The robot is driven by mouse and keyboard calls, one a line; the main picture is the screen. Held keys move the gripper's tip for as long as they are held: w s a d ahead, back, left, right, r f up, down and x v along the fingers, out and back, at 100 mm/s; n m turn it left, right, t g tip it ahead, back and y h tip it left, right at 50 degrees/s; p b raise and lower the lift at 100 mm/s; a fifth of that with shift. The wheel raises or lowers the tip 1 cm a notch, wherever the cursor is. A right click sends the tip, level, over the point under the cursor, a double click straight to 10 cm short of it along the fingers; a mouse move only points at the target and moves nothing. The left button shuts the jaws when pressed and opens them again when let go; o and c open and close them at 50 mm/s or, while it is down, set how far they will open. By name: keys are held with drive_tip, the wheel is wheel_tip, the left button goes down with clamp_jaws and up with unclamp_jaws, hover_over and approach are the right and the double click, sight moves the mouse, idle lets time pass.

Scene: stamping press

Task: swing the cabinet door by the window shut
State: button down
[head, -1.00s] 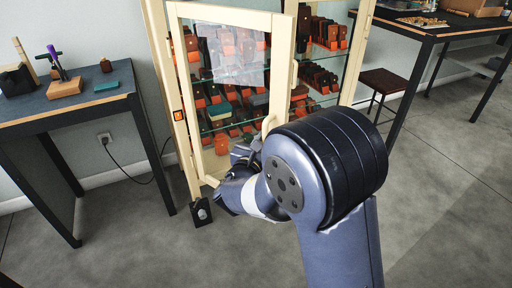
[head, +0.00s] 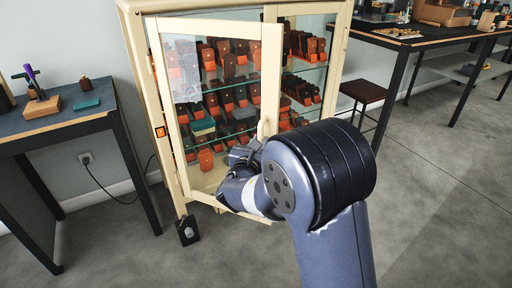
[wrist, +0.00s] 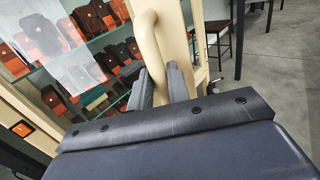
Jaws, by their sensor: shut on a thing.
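The cabinet door (head: 272,80) has a cream frame and a glass pane. It stands ajar, hinged at the left of the cream cabinet (head: 134,60), with its free edge out toward me. A curved cream handle (wrist: 151,48) is on the free edge; it also shows in the head view (head: 264,128). My gripper (wrist: 162,85) is shut on the handle, one finger on each side of it. In the head view my wrist and arm hide the door's lower right corner and part of the gripper.
Glass shelves hold several orange, brown and green items behind the door. A workbench (head: 60,125) stands close at left, a dark stool (head: 362,92) and long table (head: 420,40) at right. A small black block (head: 187,230) is at the cabinet's foot. Floor at right is clear.

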sight(269, 129)
drive_tip(key=shift+d+b+x, duration=0.2)
drive_tip(key=shift+b+x, duration=0.05)
drive_tip(key=shift+x, duration=1.7)
drive_tip(key=shift+d+b+x, duration=0.2)
drive_tip(key=shift+d+x, duration=0.05)
drive_tip(key=shift+x, duration=1.7)
drive_tip(key=shift+s+f, duration=0.1)
drive_tip(key=shift+s, duration=0.05)
drive_tip(key=shift+w, duration=0.2)
drive_tip(key=a+p+x, duration=0.1)
drive_tip(key=x, duration=0.8)
drive_tip(key=shift+w, duration=0.25)
drive_tip(key=c, duration=1.3)
unclamp_jaws()
drive_tip(key=shift+o, duration=0.2)
